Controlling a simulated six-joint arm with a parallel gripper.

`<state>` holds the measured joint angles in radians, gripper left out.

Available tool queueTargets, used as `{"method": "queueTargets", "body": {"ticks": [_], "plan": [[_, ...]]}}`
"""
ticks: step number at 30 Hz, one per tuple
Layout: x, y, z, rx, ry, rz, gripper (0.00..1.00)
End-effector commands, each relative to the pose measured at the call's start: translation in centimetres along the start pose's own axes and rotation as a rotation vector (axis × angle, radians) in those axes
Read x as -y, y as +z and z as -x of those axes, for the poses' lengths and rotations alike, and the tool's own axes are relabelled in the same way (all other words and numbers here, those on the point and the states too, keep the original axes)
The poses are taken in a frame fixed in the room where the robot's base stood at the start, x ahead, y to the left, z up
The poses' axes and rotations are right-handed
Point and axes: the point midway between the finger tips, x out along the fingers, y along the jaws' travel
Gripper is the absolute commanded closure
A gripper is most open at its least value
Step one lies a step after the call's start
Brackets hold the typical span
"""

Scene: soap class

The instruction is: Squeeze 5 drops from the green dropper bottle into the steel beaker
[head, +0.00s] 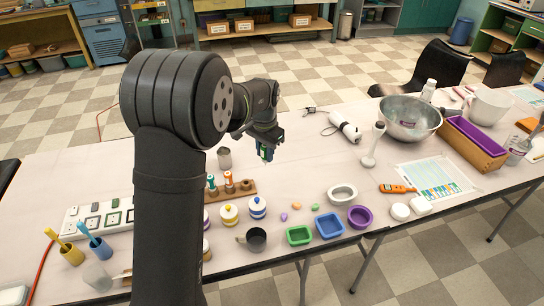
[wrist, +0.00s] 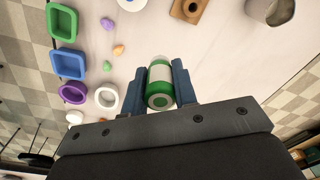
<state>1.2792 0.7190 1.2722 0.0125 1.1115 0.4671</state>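The green dropper bottle (wrist: 160,82), green with a white band, is between the two blue fingers of my gripper (wrist: 157,75) in the wrist view, one green end facing the camera. The fingers appear shut on it. In the head view my gripper (head: 266,154) holds it above the table, and only a little green shows. The steel beaker (head: 224,158), a plain grey cylinder, stands on the table to the left of my gripper. It also shows at the top right of the wrist view (wrist: 268,10), apart from the bottle. Its inside is not clearly visible.
Striped jars (head: 229,214), a steel mug (head: 256,240) and small trays (head: 299,236) lie toward the front edge. A white handheld device (head: 346,127) is at right. Table around the beaker is mostly clear.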

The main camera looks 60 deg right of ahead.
Motion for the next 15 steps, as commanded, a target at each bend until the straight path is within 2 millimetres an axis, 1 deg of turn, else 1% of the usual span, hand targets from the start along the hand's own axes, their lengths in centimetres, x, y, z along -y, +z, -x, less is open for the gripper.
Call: {"method": "queueTargets", "body": {"ticks": [1, 5, 6, 9, 12, 15], "plan": [[2.2, -0.3, -0.6, -0.012, -0.013, 0.044, 0.77], [8.0, -0.9, -2.0, -0.054, -0.054, 0.167, 0.77], [9.7, -0.9, -2.5, -0.065, -0.066, 0.204, 0.77], [13.8, -0.9, -3.4, -0.095, -0.097, 0.288, 0.77], [17.1, -0.7, -4.2, -0.12, -0.12, 0.355, 0.77], [19.4, -0.4, -4.7, -0.137, -0.138, 0.402, 0.77]]}}
